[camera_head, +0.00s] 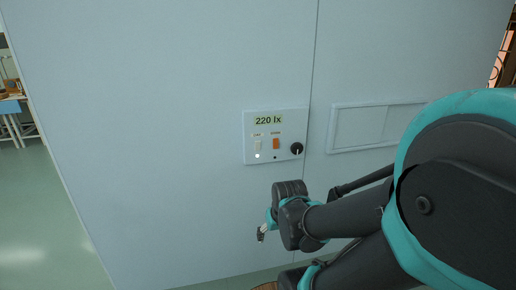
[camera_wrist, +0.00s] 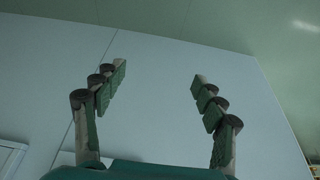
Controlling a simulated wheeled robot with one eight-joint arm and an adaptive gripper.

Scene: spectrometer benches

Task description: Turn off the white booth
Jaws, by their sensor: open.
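The pale booth wall (camera_head: 180,110) fills the head view and carries a small control panel (camera_head: 250,138). The panel has a display reading 220 lx (camera_head: 268,120), a pale switch (camera_head: 257,146) with a lit white dot below it, an orange-red switch (camera_head: 276,143) and a black knob (camera_head: 297,148). The switch labels are too small to read surely. My gripper (camera_head: 262,232) is below the panel, apart from it. In the wrist view my gripper (camera_wrist: 160,85) has its two fingers spread with nothing between them. The panel does not show in the wrist view.
A framed recess (camera_head: 375,125) is in the wall right of the panel, partly hidden by my arm. Green floor (camera_head: 40,215) is clear at the left.

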